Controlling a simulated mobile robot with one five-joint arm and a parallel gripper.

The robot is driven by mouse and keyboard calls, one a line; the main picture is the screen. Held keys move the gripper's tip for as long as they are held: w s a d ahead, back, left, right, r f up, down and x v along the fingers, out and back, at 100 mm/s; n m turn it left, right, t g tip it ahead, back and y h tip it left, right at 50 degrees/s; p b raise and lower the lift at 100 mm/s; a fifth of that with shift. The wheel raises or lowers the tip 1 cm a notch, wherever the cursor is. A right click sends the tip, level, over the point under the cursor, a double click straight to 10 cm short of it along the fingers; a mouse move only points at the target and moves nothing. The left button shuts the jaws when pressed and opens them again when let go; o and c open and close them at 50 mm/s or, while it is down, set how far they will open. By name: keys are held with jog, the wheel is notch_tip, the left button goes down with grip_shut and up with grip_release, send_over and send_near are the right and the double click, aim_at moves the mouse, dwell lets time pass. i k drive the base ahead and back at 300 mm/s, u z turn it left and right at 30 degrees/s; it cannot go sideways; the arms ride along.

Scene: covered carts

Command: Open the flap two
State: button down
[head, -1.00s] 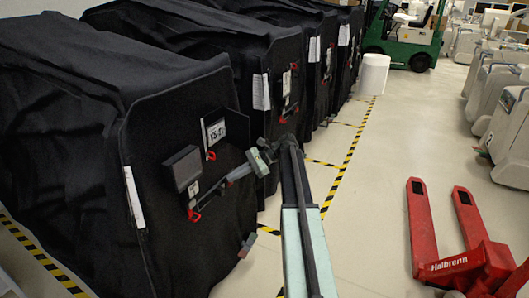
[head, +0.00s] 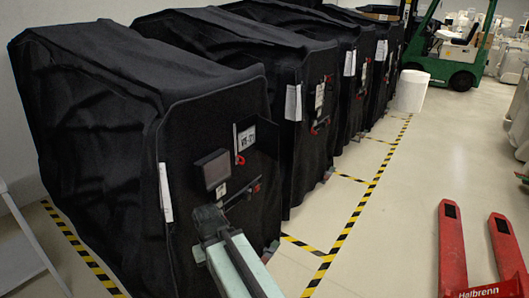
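Several carts under black covers stand in a row. The nearest covered cart (head: 130,130) fills the left and middle. Its front face carries a dark square flap or box (head: 215,169), a white label with printed characters (head: 246,138), red tabs (head: 240,159) and a dark bar. I cannot tell which part is flap two. My pale green arm reaches up from the bottom edge to the front of this cart, just below the dark square. The gripper's fingers are hidden behind the arm's end, so their state and any contact do not show.
A red pallet jack (head: 453,250) stands at the lower right. Yellow-black floor tape (head: 350,226) runs along the carts. A white cylinder (head: 411,91) and a green forklift (head: 447,55) are at the back. The floor between tape and pallet jack is clear.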

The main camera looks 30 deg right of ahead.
aim_at(269, 131)
jog(key=u, duration=2)
jog(key=k, duration=1.05)
jog(key=z, duration=1.15)
jog(key=i, duration=0.9)
jog(key=z, duration=0.05)
